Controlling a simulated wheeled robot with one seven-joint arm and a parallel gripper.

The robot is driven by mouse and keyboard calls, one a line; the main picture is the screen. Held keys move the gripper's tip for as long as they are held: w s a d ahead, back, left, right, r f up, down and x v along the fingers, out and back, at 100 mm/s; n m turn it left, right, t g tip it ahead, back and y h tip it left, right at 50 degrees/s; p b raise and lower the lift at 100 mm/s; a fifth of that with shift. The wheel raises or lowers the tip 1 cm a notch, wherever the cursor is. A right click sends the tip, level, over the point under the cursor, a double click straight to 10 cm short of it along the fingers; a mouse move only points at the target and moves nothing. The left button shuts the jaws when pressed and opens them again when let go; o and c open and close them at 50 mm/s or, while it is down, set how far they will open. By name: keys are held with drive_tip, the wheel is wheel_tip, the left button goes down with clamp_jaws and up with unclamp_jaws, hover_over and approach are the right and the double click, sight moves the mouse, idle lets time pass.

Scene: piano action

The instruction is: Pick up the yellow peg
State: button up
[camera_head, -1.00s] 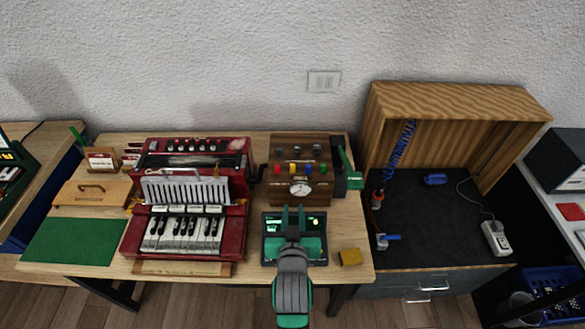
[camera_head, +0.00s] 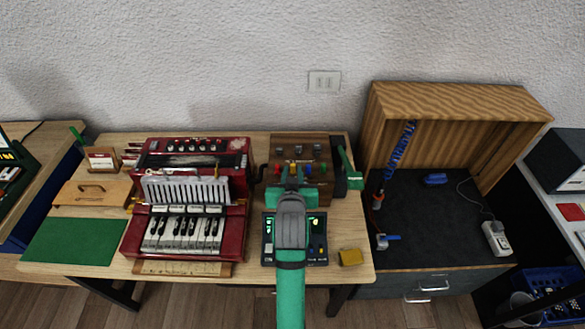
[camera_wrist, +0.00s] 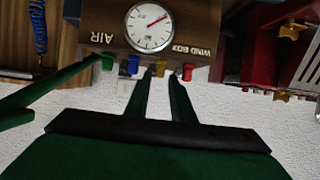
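The yellow peg (camera_wrist: 158,70) sticks out of the front of the wooden box with the dial (camera_head: 316,198), in a row with other pegs. In the wrist view it shows at the gap between the tips of my gripper (camera_wrist: 162,77). The fingers look apart, with a narrow gap around the peg's end; I cannot tell whether they touch it. In the head view my gripper (camera_head: 291,172) is in front of the box and hides most of the yellow peg and the dial.
A blue peg (camera_wrist: 132,65) and a red peg (camera_wrist: 187,72) flank the yellow one closely. A green peg (camera_wrist: 107,62) is beyond the blue. The red accordion-like instrument (camera_head: 240,220) stands left of the box. A yellow block (camera_head: 351,257) lies at the table's front right.

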sight(293, 166)
drive_tip(key=x, duration=0.5)
drive_tip(key=shift+w+r, duration=0.1)
clamp_jaws()
drive_tip(key=shift+r, duration=0.1)
